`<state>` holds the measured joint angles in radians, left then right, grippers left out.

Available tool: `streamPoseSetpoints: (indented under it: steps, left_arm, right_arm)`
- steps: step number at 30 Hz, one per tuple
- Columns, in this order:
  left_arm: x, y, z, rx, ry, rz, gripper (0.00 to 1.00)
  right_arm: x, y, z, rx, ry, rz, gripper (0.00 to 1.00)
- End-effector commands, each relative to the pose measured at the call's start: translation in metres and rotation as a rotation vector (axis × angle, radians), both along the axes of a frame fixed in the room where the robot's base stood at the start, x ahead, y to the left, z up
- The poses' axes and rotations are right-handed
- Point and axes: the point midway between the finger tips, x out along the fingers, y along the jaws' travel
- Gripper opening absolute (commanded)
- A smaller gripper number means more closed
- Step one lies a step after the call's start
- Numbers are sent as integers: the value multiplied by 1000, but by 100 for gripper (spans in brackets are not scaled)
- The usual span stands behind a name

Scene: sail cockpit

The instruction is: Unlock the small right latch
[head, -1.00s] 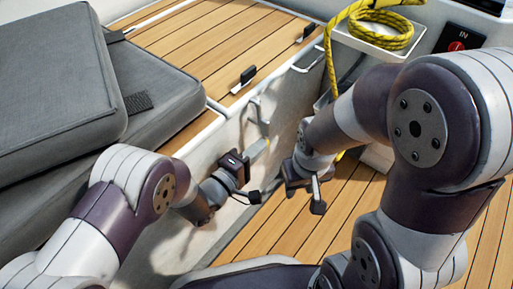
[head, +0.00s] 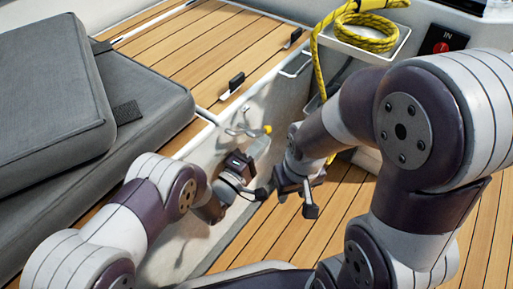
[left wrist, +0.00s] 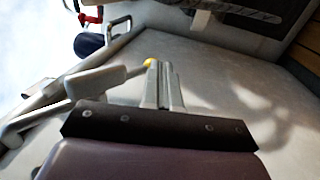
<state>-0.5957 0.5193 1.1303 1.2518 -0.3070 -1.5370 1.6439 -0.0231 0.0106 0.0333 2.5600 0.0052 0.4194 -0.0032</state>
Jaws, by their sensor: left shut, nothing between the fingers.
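Two small black latches sit on the wooden seat lids: the nearer left one (head: 231,86) and the farther right one (head: 294,38). A pale metal lever with a yellow tip (head: 267,129) is on the white locker side below the lids. My left gripper (head: 258,147) is shut and empty, just below this lever in the head view. In the left wrist view its closed fingers (left wrist: 163,85) have the yellow tip (left wrist: 150,62) close by their ends; I cannot tell whether they touch. My right gripper (head: 305,198) hangs lower, over the floor; its jaws are unclear.
Grey cushions (head: 60,90) lie on the left. A yellow rope (head: 370,30) is coiled in a white tray at the top right, beside a panel with a red switch (head: 442,47). The wooden floor (head: 350,205) is clear in front of the locker side.

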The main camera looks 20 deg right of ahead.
Motion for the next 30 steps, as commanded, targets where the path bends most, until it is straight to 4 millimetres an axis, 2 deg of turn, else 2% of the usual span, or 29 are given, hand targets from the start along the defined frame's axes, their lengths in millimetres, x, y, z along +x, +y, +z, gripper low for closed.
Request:
streamPoseSetpoints:
  steps: [3, 11, 18, 30]
  left_arm:
    - [4, -5, 1, -62, -48, 0, 0]
    - [11, -14, 7, -58, -46, 0, 0]
    - [15, -20, 13, -166, -129, 0, 0]
    - [18, -23, 18, -162, -127, 0, 0]
  right_arm:
    - [0, 0, -3, 0, 0, 0, 40]
    - [0, 0, -7, 0, 0, 0, 40]
    - [0, 0, -8, 0, 0, 0, 40]
    - [0, 0, -10, 0, 0, 0, 40]
